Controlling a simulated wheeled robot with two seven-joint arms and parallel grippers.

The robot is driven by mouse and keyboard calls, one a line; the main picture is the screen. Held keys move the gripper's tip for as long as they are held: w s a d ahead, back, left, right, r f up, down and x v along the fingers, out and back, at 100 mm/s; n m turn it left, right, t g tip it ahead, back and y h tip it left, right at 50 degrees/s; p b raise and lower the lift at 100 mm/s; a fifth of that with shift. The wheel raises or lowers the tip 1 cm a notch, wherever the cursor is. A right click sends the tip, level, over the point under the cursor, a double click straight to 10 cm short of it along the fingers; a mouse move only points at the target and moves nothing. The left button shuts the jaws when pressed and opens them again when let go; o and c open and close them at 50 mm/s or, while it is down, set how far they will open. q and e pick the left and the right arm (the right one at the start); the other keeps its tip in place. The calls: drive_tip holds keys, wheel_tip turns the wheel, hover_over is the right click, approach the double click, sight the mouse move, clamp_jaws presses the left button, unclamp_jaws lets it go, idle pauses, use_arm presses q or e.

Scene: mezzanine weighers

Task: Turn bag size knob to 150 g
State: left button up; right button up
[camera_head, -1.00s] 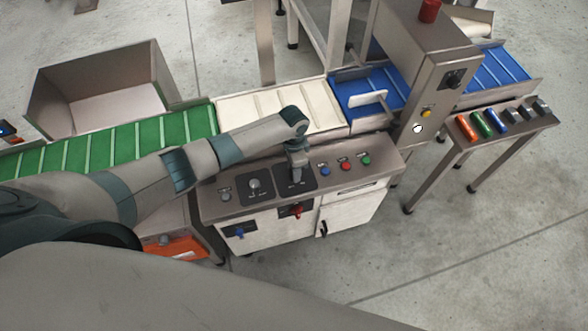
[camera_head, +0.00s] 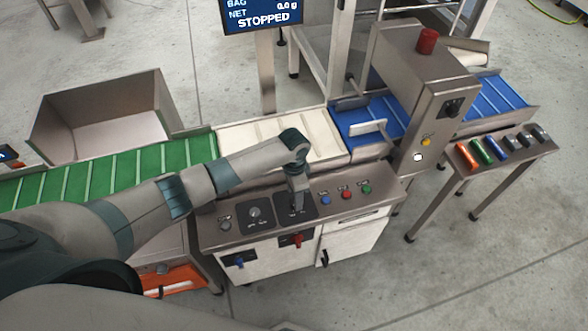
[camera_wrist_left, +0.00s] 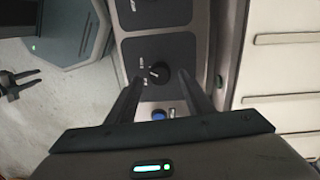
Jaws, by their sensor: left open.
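In the left wrist view, a round black knob (camera_wrist_left: 160,72) with a light pointer mark sits on a dark plate (camera_wrist_left: 178,50). Its small labels are too blurred to read. My left gripper (camera_wrist_left: 160,77) is open, with one finger on each side of the knob; I cannot tell whether they touch it. In the head view my left gripper (camera_head: 296,206) points down over the right dark plate of the console (camera_head: 225,239) and hides the knob. A small dark two-pronged shape (camera_wrist_left: 16,85) at the wrist view's left edge may be my right gripper.
A second dial (camera_head: 254,211) sits left of my gripper. Blue (camera_head: 326,200), red (camera_head: 346,195) and green (camera_head: 367,189) buttons are to its right. A red handle (camera_head: 297,240) is on the front. The display (camera_head: 262,14) reads STOPPED. Conveyors run behind.

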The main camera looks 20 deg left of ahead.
use_arm(q)
wheel_tip(320, 180, up, 15)
drive_tip(key=b, duration=0.3)
drive_tip(key=shift+w+a, duration=0.2)
drive_tip(key=shift+w, duration=0.05)
drive_tip(key=shift+f, duration=0.1)
